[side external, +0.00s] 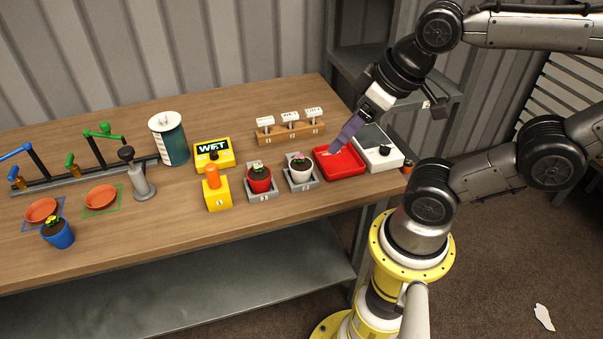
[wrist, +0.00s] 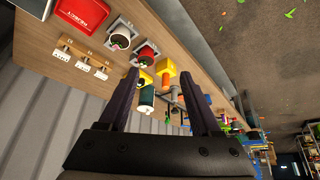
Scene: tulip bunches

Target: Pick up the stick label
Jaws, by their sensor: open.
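Three white stick labels stand upright in a row in a wooden rack (side external: 291,132) at the back of the bench: a left one (side external: 264,121), a middle one (side external: 290,116) and a right one (side external: 313,111). The rack (wrist: 84,52) and labels (wrist: 82,66) also show at the left of the wrist view. My gripper (side external: 335,149) is open, with its purple fingers low over the red tray, to the right of and nearer than the rack. In the wrist view its fingers (wrist: 160,75) are spread, and no label is between them.
The red tray (side external: 325,170) and a white scale (side external: 383,155) are at the right. A white pot (side external: 300,172), red pot (side external: 260,180), yellow block (side external: 216,193) and yellow WET box (side external: 225,157) stand left of the tray. A green canister (side external: 172,140) stands further left.

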